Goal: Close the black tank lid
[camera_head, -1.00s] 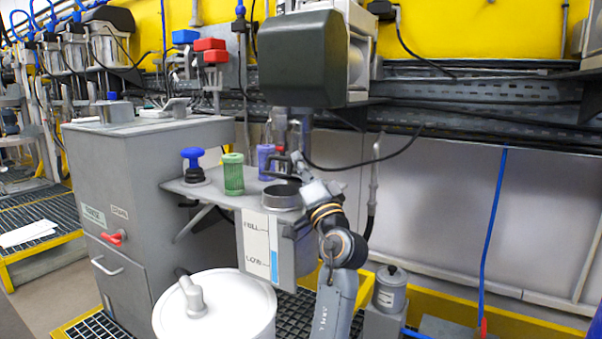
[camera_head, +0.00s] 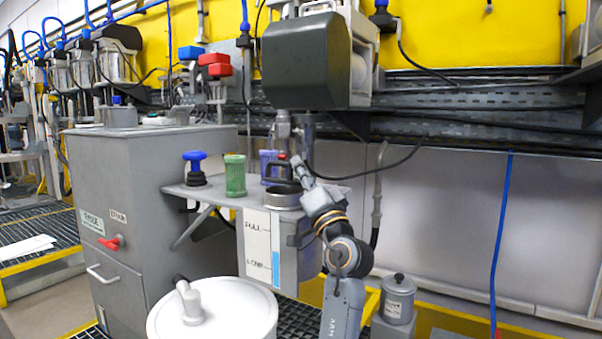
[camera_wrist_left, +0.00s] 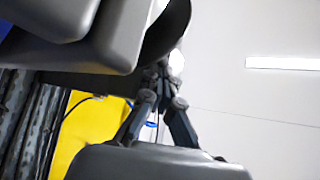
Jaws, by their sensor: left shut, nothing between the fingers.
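The grey tank (camera_head: 257,249) with the FULL and LOW label stands at the middle under the shelf. Its round collar (camera_head: 283,200) shows on top. A dark, looped part that looks like the black lid (camera_head: 270,168) stands raised behind the collar; its exact tilt is hard to tell. My left gripper (camera_head: 297,163) is shut and empty, beside this dark part and above the collar. In the left wrist view the closed fingers (camera_wrist_left: 160,75) are just below a dark curved edge; I cannot tell if they touch it. My right gripper is not in view.
A green cup (camera_head: 235,176), a purple cup (camera_head: 267,160) and a blue-topped valve (camera_head: 194,167) stand left of the collar. A dark motor housing (camera_head: 305,62) hangs above. A white drum (camera_head: 213,312) stands in front, and a small grey canister (camera_head: 397,298) at right.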

